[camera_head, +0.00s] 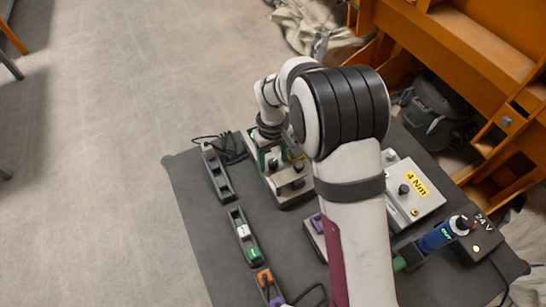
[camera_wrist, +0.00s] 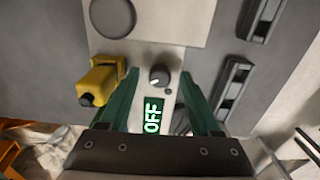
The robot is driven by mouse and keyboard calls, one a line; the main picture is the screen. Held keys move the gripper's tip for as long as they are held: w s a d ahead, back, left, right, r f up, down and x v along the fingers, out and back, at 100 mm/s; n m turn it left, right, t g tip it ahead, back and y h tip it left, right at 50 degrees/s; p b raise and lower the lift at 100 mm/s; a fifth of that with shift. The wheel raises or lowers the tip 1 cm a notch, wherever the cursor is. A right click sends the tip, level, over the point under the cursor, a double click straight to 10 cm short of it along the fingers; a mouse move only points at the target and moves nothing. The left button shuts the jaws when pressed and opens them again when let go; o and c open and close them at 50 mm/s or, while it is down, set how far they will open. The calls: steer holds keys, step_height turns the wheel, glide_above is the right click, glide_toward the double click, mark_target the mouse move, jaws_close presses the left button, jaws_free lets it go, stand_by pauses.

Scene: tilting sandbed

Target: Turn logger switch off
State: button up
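A small dark round knob (camera_wrist: 159,75) with a pale pointer mark sits on a light panel (camera_wrist: 150,55) in the wrist view. The pointer points to the lower left. Just below it, a dark green plate (camera_wrist: 153,115) reads OFF in bright letters. My gripper (camera_wrist: 158,79) is open, its two green fingers on either side of the knob in the picture, with gaps to both. I cannot tell whether the tips reach down to the knob. In the head view my arm hides much of the panel box (camera_head: 292,196) and the knob cannot be made out.
A yellow part (camera_wrist: 102,80) stands left of the left finger, and a larger round dial (camera_wrist: 112,17) lies beyond. Dark rail-like holders (camera_wrist: 232,88) lie to the right. In the head view, a "4 Nm" box (camera_head: 405,205) and a blue tool (camera_head: 437,237) stand right of my arm.

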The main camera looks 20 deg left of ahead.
mark_target(273, 162)
step_height(273, 162, up, 16)
stand_by(0.4)
steer(key=s+d+r+m+y, duration=0.1)
steer(key=s+d+r+m, duration=0.1)
steer(key=s+d+m, duration=0.45)
steer(key=s+d+r+m, duration=0.2)
steer(key=s+d+m, duration=0.1)
steer(key=s+d, duration=0.65)
steer(key=s+d+f+m, duration=0.4)
steer(key=s+m, duration=0.1)
steer(key=s, duration=0.3)
steer(key=shift+d+y, duration=0.25)
steer(key=shift+y, duration=0.15)
